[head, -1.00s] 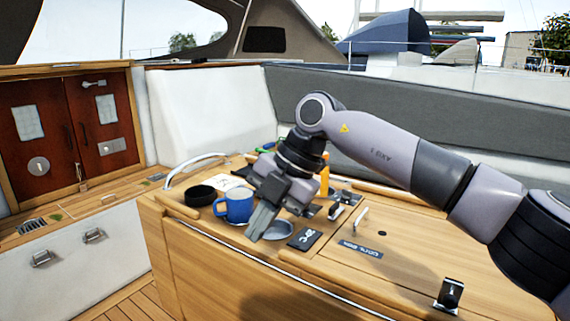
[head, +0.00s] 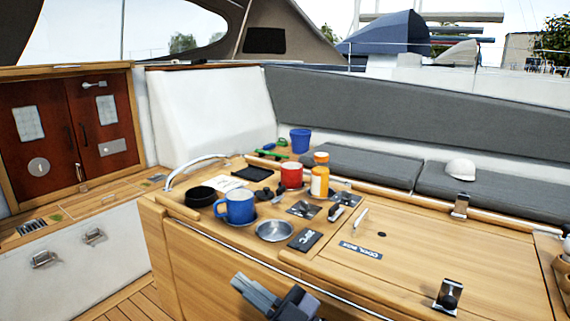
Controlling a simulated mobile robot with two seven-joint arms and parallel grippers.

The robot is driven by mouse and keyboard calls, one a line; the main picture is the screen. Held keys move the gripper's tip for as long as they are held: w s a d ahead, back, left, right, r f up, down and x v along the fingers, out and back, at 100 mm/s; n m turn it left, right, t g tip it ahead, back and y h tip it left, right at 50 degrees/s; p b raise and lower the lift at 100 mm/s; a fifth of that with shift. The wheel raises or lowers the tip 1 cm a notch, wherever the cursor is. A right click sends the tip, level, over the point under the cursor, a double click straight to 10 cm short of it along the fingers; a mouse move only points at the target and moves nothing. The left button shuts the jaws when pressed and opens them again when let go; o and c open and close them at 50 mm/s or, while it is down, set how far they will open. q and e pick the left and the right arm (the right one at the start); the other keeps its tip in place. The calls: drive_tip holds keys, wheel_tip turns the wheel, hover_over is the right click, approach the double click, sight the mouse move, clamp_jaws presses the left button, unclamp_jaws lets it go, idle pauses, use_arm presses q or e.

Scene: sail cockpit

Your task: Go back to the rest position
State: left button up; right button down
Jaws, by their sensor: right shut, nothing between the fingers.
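My right gripper (head: 256,291) shows at the bottom centre of the head view, low in front of the wooden cabinet front. Its fingers are shut with nothing between them, and it is apart from every object on the counter. Most of the right arm is outside the picture. My left gripper is not in view.
On the wooden counter stand a blue mug (head: 238,207), black bowl (head: 200,196), metal bowl (head: 274,231), red mug (head: 291,176) and orange bottle (head: 319,181). A blue bucket (head: 300,141) stands behind. The cool box lid (head: 430,255) is largely clear.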

drive_tip(key=s+d+f+m+t+h, duration=0.2)
drive_tip(key=s+d+f+m+h, duration=0.2)
drive_tip(key=d+f+m+h, duration=0.55)
drive_tip(key=s+d+f+m+t+h, duration=0.2)
drive_tip(key=s+d+f+m+h, duration=0.4)
drive_tip(key=d+f, duration=0.6)
drive_tip(key=s+d+f+g+h, duration=0.3)
drive_tip(key=s+d+f, duration=0.1)
drive_tip(key=s+f, duration=0.4)
drive_tip(key=shift+s+d+f+g, duration=0.3)
drive_tip(key=shift+s+f+g, duration=0.05)
drive_tip(key=shift+f+g, duration=0.1)
